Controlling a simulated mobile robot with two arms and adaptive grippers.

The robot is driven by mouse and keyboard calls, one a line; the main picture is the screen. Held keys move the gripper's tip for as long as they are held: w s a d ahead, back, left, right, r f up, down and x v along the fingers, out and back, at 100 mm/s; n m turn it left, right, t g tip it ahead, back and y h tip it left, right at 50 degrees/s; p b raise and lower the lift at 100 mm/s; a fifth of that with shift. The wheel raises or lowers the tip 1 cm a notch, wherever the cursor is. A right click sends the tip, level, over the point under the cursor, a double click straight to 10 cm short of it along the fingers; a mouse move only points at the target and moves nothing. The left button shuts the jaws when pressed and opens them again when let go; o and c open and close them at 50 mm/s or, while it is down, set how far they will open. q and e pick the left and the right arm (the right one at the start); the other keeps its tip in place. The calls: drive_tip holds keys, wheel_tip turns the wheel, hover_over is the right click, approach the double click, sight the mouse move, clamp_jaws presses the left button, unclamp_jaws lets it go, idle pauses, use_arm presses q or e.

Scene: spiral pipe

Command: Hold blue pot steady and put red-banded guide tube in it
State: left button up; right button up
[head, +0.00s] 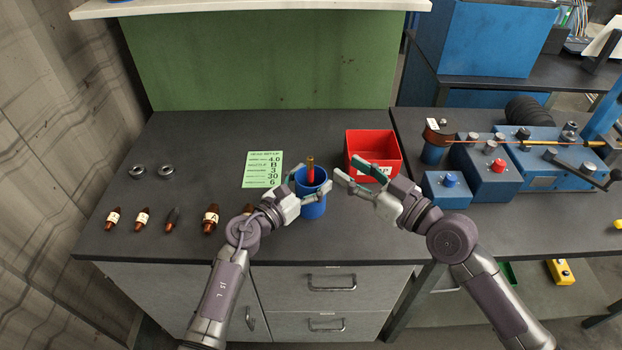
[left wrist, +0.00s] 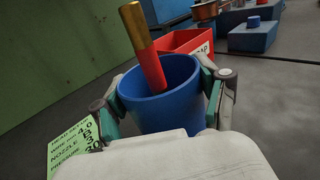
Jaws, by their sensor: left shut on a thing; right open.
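The blue pot (head: 313,208) stands upright on the dark bench top. The red-banded guide tube (head: 310,172), brass at its top and red below, stands inside the pot and sticks out above the rim. My left gripper (head: 309,188) is shut around the pot, one finger on each side. My right gripper (head: 346,177) is open and empty, just right of the pot and apart from the tube.
A red bin (head: 373,144) stands behind my right gripper. A green card (head: 263,169) lies left of the pot. Several brown-tipped nozzles (head: 211,219) and two metal rings (head: 165,170) lie at the left. A blue machine (head: 487,165) fills the right bench.

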drive_tip(key=shift+s+d, duration=0.3)
use_arm(q)
drive_tip(key=o, duration=1.2)
drive_tip(key=shift+a, duration=0.1)
